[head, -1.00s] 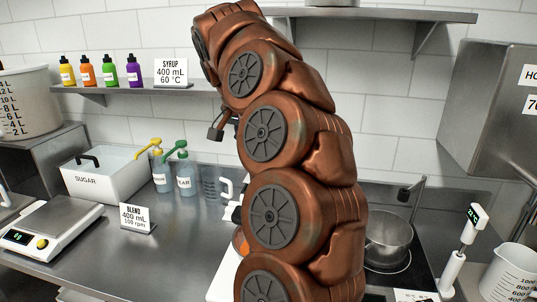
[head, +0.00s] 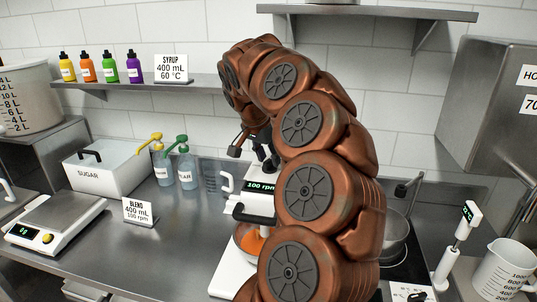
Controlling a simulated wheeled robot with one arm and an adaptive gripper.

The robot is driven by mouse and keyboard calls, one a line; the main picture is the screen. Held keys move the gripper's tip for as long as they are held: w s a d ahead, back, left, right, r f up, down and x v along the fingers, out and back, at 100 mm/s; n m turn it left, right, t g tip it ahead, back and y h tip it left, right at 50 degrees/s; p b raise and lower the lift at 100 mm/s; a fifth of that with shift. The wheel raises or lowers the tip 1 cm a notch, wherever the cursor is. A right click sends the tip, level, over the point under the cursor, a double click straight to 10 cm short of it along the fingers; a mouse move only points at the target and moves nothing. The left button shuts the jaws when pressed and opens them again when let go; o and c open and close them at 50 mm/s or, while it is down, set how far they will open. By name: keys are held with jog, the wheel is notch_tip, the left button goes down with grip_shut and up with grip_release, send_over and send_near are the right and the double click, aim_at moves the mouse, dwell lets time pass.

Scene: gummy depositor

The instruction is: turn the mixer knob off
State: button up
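The white mixer (head: 259,200) stands on the counter just left of my arm, its display reading 100 rpm. A black handle-like part shows on its front, above a bowl (head: 240,262) with orange contents. My arm hides the mixer's right side, and I cannot make out the knob. My gripper (head: 250,154) is above and behind the display, pointing down, partly hidden by my arm. Its dark fingers show only in part, so I cannot tell whether it is open or shut, or whether it touches the mixer.
A BLEND 400 mL 100 rpm sign (head: 139,212), a scale (head: 52,222), a sugar bin (head: 107,167) and pump bottles (head: 187,167) stand to the left. A pot (head: 393,238) on the hob, a thermometer (head: 457,243) and a measuring jug (head: 503,270) stand to the right. A shelf (head: 205,80) runs behind.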

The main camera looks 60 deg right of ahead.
jog(key=shift+f, duration=0.3)
grip_shut()
dwell(0.3)
